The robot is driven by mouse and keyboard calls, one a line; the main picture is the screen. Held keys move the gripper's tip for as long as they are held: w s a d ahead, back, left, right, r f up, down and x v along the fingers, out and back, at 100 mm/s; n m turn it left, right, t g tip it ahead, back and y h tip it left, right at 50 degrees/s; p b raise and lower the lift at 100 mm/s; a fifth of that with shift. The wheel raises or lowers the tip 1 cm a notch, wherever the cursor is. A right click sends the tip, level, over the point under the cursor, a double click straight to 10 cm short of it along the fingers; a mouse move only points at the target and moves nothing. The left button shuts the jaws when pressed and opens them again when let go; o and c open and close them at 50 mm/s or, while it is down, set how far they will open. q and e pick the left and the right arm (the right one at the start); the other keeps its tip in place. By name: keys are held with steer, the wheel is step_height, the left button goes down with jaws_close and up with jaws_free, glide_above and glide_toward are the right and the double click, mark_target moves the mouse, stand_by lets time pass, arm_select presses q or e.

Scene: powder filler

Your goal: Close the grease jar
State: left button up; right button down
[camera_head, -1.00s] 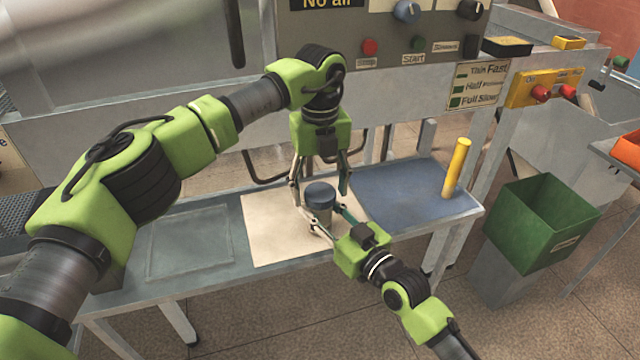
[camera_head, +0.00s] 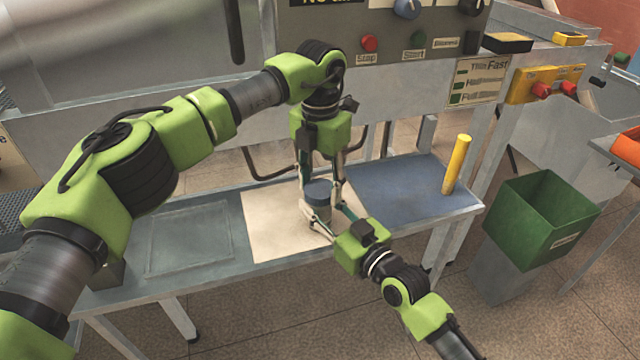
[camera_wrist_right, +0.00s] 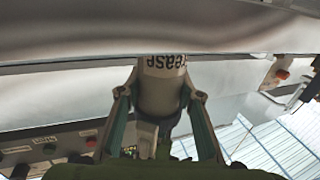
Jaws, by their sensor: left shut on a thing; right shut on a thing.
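The grease jar (camera_head: 317,211) stands upright over the pale mat, with its dark blue-grey lid (camera_head: 318,188) on top. My left gripper (camera_head: 321,187) points down from above and is shut on the lid, one finger on either side. My right gripper (camera_head: 327,211) reaches in from the lower right and is shut on the jar's body, below the lid. In the right wrist view, the pale jar (camera_wrist_right: 162,90) with part of the word "grease" sits between the fingers of the right gripper (camera_wrist_right: 160,105). Whether the lid is fully seated cannot be told.
The pale mat (camera_head: 268,230) lies mid-bench, with a blue mat (camera_head: 400,190) to its right. A yellow cylinder (camera_head: 457,165) stands at the right end. A green bin (camera_head: 540,225) is beyond the bench. A control panel (camera_head: 400,30) rises behind. The bench's left part is clear.

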arm_select(q)
steer(key=m, duration=0.4)
steer(key=o, duration=1.3)
step_height(320, 180, up, 12)
steer(key=shift+r, duration=0.1)
arm_select(e)
steer(key=c, duration=1.4)
jaws_free()
steer(key=shift+o, duration=0.2)
steer(key=v, duration=1.2)
